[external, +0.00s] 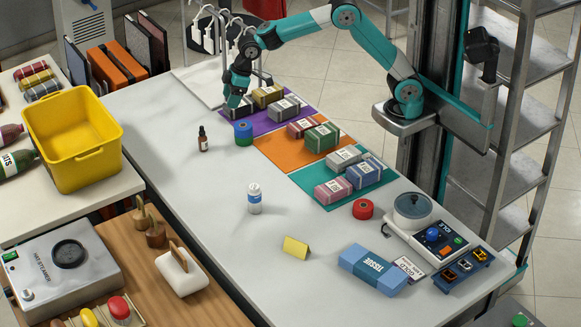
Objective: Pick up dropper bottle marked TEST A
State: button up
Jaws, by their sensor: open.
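A small amber dropper bottle (203,143) with a black top stands upright on the grey table, left of the purple mat. Its label is too small to read, so I cannot confirm TEST A. A white bottle with a blue band (254,200) stands upright nearer the table's middle. My gripper (235,100) is open and points down over the dark grey bundle at the purple mat's left end. It is up and to the right of the dropper bottle, apart from it. Whether it touches the bundle cannot be told.
Labelled bundles lie on purple (267,121), orange (284,154) and teal mats (308,182). A yellow bin (80,150) stands left. The table around the dropper bottle is mostly clear.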

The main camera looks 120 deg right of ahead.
jog(key=m, duration=0.1)
send_near(202, 131)
jog(key=shift+h, duration=0.4)
jog(key=shift+s+p+x, duration=0.15)
jog(key=shift+p+x, duration=0.3)
jog(key=shift+x, duration=1.45)
jog(key=shift+s+p+x, duration=0.15)
jog(key=shift+p+x, duration=0.25)
jog(key=shift+x, duration=1.5)
jog(key=shift+s+p+x, duration=0.15)
jog(key=shift+p+x, duration=0.3)
jog(key=shift+x, duration=1.45)
jog(key=shift+a+f, duration=0.15)
jog(key=shift+f, duration=0.05)
jog(key=c, duration=1)
